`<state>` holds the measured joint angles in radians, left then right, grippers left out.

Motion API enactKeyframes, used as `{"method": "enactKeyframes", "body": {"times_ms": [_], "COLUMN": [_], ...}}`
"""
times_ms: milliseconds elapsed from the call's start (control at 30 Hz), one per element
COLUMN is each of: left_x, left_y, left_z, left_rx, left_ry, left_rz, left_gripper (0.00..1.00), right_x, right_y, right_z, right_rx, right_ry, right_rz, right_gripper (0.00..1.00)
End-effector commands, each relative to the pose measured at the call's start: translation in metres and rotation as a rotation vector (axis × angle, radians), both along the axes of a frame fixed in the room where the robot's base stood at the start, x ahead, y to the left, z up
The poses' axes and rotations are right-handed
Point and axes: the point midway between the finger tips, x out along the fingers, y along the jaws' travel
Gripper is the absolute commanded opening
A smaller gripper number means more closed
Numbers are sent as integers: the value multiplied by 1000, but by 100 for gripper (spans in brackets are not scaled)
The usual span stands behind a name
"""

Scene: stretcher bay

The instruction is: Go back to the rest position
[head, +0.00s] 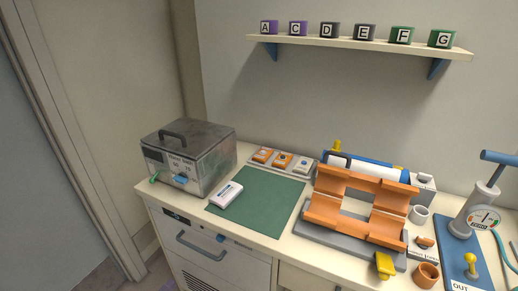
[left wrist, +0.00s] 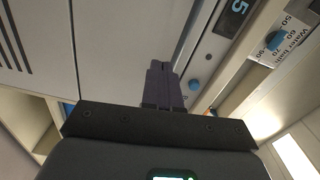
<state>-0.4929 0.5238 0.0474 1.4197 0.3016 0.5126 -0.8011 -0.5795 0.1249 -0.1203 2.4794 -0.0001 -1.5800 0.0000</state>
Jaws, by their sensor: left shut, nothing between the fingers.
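My left gripper (left wrist: 158,68) shows in the left wrist view, with its two dark fingers together and nothing between them. It is in front of the pale cabinet front (left wrist: 115,45), close to a blue button (left wrist: 194,85). I cannot make out either gripper in the head view. My right gripper is in neither view.
A metal water bath (head: 190,155) stands at the counter's left end. A white box (head: 226,194) lies on a green mat (head: 262,205). An orange cradle (head: 335,185) and a gauge pump (head: 468,212) stand to the right. A shelf (head: 350,44) holds several lettered blocks above.

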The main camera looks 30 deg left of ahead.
Motion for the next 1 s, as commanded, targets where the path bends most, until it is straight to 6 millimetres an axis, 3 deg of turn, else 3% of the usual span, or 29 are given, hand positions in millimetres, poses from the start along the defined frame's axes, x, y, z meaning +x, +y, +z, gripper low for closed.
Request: {"method": "enactKeyframes", "body": {"times_ms": [200,367,500,700,867,1000], "left_x": [16,21,10,-25,-61,-95], "left_y": [-118,-191,-241,-286,-297,-294], "left_z": [34,62,90,126,139,136], "left_rx": [-317,-603,-820,-1031,-1099,-1117], "left_ry": [71,239,414,673,841,972], "left_rz": [25,88,160,302,448,615], "left_gripper": [0,0,0,0,0,0], "right_x": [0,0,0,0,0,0], "right_y": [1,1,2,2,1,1], "right_z": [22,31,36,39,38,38], "right_rx": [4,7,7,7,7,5], "right_ry": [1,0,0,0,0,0], "right_rz": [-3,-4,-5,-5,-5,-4], "right_gripper": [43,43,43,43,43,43]}}
